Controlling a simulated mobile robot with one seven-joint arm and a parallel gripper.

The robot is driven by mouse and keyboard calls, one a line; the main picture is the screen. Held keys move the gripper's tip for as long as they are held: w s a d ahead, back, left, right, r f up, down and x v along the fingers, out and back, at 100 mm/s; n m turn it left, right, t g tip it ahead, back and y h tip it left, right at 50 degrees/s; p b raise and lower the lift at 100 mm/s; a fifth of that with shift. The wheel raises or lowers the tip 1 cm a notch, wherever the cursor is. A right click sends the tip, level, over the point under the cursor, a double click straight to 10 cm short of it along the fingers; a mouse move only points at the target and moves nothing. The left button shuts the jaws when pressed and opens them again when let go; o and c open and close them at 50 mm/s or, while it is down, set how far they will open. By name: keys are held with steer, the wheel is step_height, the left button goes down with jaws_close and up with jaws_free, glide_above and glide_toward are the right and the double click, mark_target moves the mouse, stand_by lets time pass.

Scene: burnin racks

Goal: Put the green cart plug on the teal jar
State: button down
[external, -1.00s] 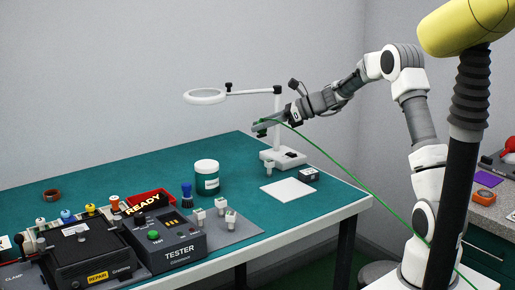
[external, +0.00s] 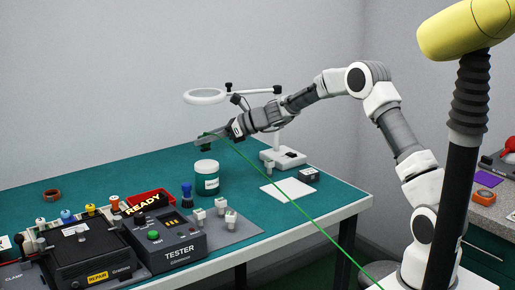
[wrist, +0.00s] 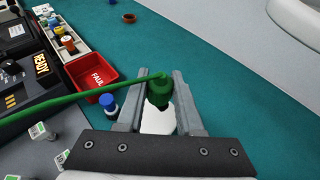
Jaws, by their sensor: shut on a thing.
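My gripper (external: 208,138) is shut on the green cart plug (external: 206,149), which hangs below the fingertips. In the wrist view the plug (wrist: 159,94) sits between the two grey fingers of my gripper (wrist: 160,84). The teal jar (external: 207,184) stands upright on the table, with a white lid and a pale label band. The plug is just above the lid in the external view, with a small gap. In the wrist view the white top of the jar (wrist: 158,121) shows behind and below the plug, partly hidden by it and the fingers.
A green cable (external: 300,212) trails from the plug. A blue-topped piece (external: 187,194), the tester (external: 170,234) and a red tray (external: 152,196) are left of the jar. A magnifier lamp (external: 205,96) stands behind. The table behind the jar is clear.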

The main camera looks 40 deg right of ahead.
mark_target(206, 148)
steer(key=shift+f+b, duration=0.45)
steer(key=shift+f, duration=1.5)
steer(key=shift+f, duration=0.1)
steer(key=shift+f, duration=0.15)
steer(key=c, duration=0.6)
jaws_free()
steer(key=shift+o, duration=0.2)
steer(key=shift+r, duration=0.2)
